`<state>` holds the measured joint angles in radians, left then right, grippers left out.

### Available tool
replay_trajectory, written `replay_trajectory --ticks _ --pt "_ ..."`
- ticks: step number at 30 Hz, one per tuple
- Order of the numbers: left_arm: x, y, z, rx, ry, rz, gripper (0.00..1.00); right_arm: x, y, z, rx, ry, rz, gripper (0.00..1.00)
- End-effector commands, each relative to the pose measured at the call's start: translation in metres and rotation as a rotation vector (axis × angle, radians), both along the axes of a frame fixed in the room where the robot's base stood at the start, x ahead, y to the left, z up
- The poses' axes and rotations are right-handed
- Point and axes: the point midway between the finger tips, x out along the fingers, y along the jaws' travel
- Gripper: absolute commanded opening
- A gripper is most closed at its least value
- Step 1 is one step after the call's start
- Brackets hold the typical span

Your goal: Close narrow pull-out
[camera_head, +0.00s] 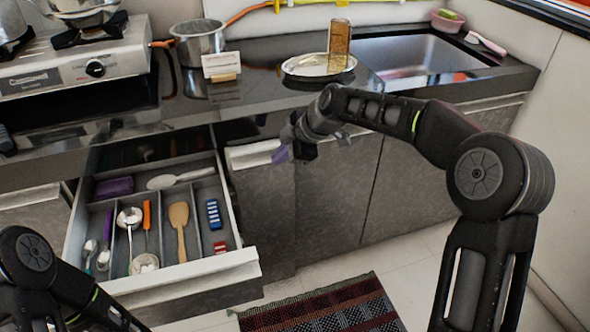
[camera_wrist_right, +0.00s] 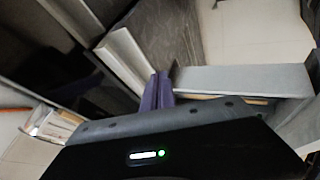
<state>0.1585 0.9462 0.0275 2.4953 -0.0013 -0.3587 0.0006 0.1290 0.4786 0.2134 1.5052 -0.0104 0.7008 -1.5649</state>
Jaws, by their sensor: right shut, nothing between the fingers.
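The narrow pull-out (camera_head: 264,205) is the slim grey front with a pale top ledge, between the open drawer and the wider cabinet doors in the head view. It looks nearly level with those doors; whether a small gap is left I cannot tell. My right gripper (camera_head: 281,154), with purple fingertips, is at its top edge. In the right wrist view the fingers (camera_wrist_right: 158,90) are together and empty, beside a pale ledge (camera_wrist_right: 124,58); contact is unclear. My left arm shows at the lower left of the head view, but its gripper is out of the picture.
The counter above holds a pot (camera_head: 199,44), a tray (camera_head: 318,76) and a stove (camera_head: 75,60). A striped rug (camera_head: 325,310) lies on the floor.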

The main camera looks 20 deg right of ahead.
Motion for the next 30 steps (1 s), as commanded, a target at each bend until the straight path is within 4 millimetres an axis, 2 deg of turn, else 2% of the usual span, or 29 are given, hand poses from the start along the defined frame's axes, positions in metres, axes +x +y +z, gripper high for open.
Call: replay_trajectory --ticks 12,15,20,28,30 --pt "0.0 0.0 0.01 0.0 0.0 -0.001 0.78 -0.033 -0.029 0.062 -0.001 -0.003 -0.002 0.0" --pt "0.0 0.0 0.011 0.0 0.0 -0.001 0.78 -0.04 -0.035 0.072 -0.001 -0.001 -0.001 0.0" --pt "0.0 0.0 0.011 0.0 0.0 -0.001 0.78 -0.045 -0.039 0.079 0.0 0.0 0.001 0.0" --pt "0.0 0.0 0.011 0.0 0.0 -0.001 0.78 -0.045 -0.039 0.08 0.0 0.0 0.002 0.0" --pt "0.0 0.0 0.011 0.0 0.0 -0.001 0.72 -0.045 -0.039 0.08 0.001 0.002 -0.001 0.0"
